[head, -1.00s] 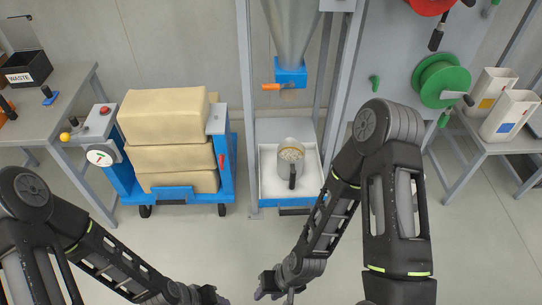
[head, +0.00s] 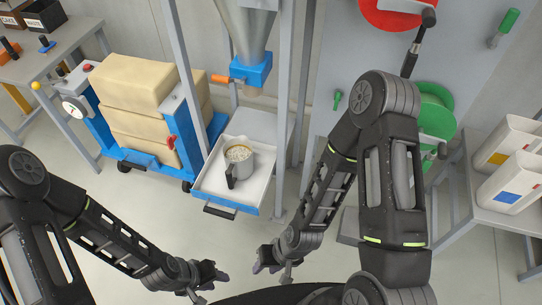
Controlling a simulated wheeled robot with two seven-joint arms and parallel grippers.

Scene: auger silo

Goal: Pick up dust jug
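The dust jug (head: 240,162) is a grey jug with a dark handle, holding pale, grainy contents. It stands upright in the white tray (head: 222,193) with a blue front edge, below the silo outlet. My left gripper (head: 219,274) is below the tray in the picture, apart from the jug, and its fingers look spread with nothing between them. My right gripper (head: 262,266) is to its right, also apart from the jug and empty, with its fingers apart.
A grey silo cone with a blue outlet (head: 250,70) and orange handle hangs above the tray, between grey posts. A blue cart with stacked tan sacks (head: 135,85) stands left. Red and green reels (head: 435,115) and a table with white containers (head: 510,150) are right.

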